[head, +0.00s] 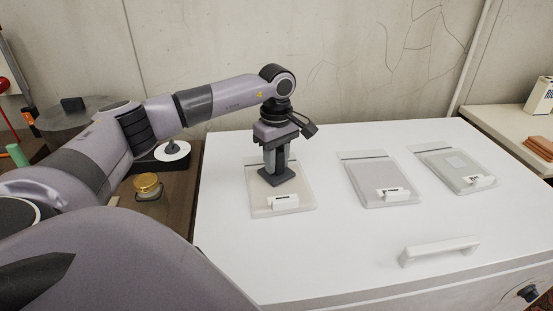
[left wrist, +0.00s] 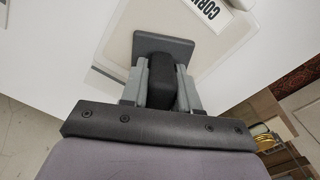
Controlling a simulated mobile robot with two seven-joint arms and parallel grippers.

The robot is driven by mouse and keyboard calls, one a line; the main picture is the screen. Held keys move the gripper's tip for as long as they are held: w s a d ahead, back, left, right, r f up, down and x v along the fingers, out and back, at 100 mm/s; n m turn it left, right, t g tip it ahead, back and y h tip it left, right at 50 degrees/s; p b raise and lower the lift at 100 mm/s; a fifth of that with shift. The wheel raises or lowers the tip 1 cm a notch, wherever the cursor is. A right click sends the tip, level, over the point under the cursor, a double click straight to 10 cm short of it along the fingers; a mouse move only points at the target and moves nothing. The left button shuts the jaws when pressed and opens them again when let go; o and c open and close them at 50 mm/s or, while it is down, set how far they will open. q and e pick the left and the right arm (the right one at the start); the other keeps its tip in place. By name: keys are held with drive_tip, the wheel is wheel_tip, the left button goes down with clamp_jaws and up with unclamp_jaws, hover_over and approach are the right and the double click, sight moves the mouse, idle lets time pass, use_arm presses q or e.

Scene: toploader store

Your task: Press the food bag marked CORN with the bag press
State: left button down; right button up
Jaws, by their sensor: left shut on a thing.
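The bag marked CORN (head: 304,190) is a flat, pale clear bag lying on the white lid, with a white label block at its near edge. In the left wrist view, that label (left wrist: 205,9) reads CORN upside down. My left gripper (head: 276,157) points down over this bag, shut on the black handle (left wrist: 161,82) of the bag press. The press has a dark square plate (head: 276,177) that lies over the upper middle of the bag. It looks level and at or very near the bag; I cannot tell whether it touches. My right gripper is not in view.
Two similar bags (head: 382,177) (head: 446,165) lie to the right on the white lid (head: 340,240). A white handle (head: 440,250) stands up near the lid's front. A gold-lidded jar (head: 147,184) stands on the brown counter at left. A side counter with a carton (head: 540,95) is at far right.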

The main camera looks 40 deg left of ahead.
use_arm(q)
drive_tip(key=shift+f, duration=0.3)
drive_tip(key=shift+r, duration=0.1)
idle(0.3)
idle(0.6)
drive_tip(key=shift+p, duration=0.4)
drive_tip(key=shift+r+p, duration=2.85)
drive_tip(key=shift+r, duration=0.65)
drive_tip(key=shift+r, duration=2.4)
